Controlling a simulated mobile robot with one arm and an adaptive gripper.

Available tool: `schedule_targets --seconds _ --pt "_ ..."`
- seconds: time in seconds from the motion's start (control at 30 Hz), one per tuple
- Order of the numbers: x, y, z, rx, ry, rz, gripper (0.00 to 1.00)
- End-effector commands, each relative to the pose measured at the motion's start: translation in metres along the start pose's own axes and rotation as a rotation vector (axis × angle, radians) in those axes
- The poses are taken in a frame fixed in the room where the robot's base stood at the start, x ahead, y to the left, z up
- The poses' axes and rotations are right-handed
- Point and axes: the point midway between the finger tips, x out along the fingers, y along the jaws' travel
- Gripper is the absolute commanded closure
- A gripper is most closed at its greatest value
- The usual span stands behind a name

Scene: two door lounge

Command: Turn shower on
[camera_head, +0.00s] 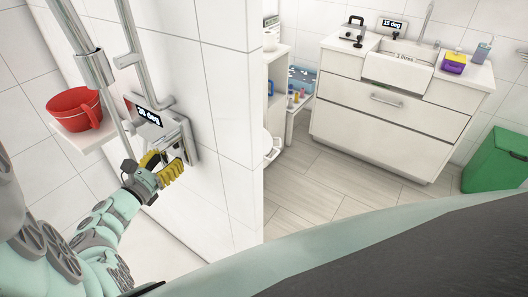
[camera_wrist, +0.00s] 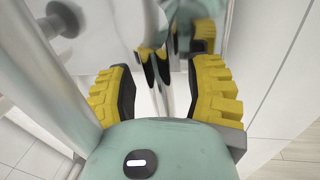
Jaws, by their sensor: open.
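The shower control (camera_head: 172,135) is a chrome fitting on the white tiled wall at the left of the head view. A small dark display (camera_head: 149,117) above it reads what looks like "38 deg". A chrome riser pipe (camera_head: 131,40) runs up the wall from it. My gripper (camera_head: 165,165) is at the lower part of the control, its yellow fingers spread. In the wrist view my gripper (camera_wrist: 160,90) is open, with shiny chrome surfaces in front of and between the fingers. I cannot tell whether a finger touches the control. The control's handle is partly hidden by the fingers.
A red cup (camera_head: 73,108) stands on a white wall shelf (camera_head: 92,137) just left of the control, close to my arm. The wall ends at a corner right of the control. Beyond are a sink cabinet (camera_head: 395,105), a green bin (camera_head: 497,160) and clear floor (camera_head: 325,185).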

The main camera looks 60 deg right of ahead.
Motion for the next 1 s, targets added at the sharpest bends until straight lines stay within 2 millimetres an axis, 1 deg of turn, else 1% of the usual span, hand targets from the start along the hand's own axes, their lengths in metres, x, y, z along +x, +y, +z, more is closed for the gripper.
schedule_targets --seconds 0.03,0.07,0.6,0.63,1.0 --pt "0.0008 -0.0012 -0.0001 0.000 0.000 -0.003 0.48" --pt "0.0007 -0.0012 -0.0001 0.000 0.000 -0.003 0.43" --pt "-0.0002 -0.0003 -0.0002 0.000 0.000 -0.001 0.98" --pt "-0.0002 -0.0003 -0.0001 0.000 0.000 -0.001 1.00" --pt "-0.0007 0.0000 0.0007 -0.005 0.001 0.000 1.00"
